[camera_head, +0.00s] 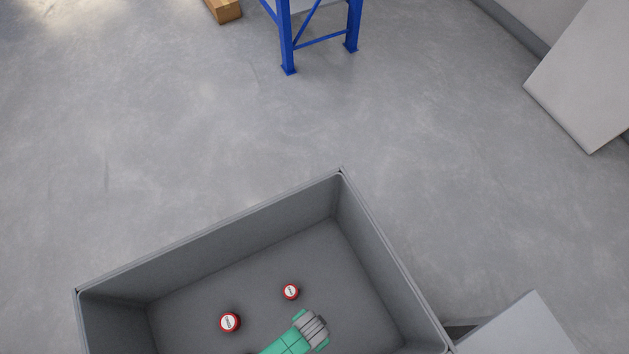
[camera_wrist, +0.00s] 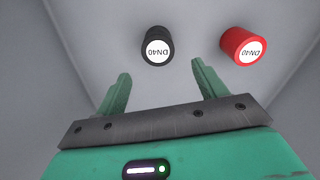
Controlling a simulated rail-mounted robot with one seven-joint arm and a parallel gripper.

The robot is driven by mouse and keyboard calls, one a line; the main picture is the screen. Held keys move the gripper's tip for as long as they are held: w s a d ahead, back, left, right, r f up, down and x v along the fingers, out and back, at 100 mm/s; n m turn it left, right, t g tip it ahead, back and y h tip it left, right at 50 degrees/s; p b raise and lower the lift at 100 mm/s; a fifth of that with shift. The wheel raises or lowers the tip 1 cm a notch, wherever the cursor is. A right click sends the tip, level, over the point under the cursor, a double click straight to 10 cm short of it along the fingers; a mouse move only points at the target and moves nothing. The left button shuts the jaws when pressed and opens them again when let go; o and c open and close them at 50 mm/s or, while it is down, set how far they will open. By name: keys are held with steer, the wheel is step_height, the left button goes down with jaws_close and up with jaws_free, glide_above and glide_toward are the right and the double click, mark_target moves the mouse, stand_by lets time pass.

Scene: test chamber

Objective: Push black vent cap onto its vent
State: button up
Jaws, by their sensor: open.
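In the wrist view a black cylindrical cap (camera_wrist: 157,41) with a round white end label marked DN40 stands ahead of my gripper (camera_wrist: 160,68). It lies roughly in line with the gap between the two green fingers, beyond their tips. The fingers are apart with nothing between them. In the head view my gripper (camera_head: 311,330) is over the grey bin, near the bottom edge of the picture. The black cap does not show there. I see no vent that I can identify, and I cannot tell what is under the cap.
A red cylinder (camera_wrist: 240,43) marked DN40 is right of the black cap. In the head view two red cylinders, one left (camera_head: 230,322) and one nearer (camera_head: 291,291) my gripper, stand inside the grey bin (camera_head: 215,238). Its high walls surround them. A blue-legged rack (camera_head: 287,45) is beyond.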

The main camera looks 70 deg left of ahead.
steer(key=shift+s+d+f, duration=0.15)
steer(key=shift+s+f, duration=0.5)
steer(key=shift+s, duration=0.1)
steer(key=f+b, duration=0.1)
steer(key=f, duration=0.1)
steer(key=f+b, duration=0.2)
steer(key=f, duration=0.1)
steer(key=f+b, duration=0.2)
steer(key=f, duration=0.1)
steer(key=shift+w, duration=0.35)
steer(key=shift+r, duration=0.2)
steer(key=shift+c, duration=0.2)
steer(key=c, duration=1)
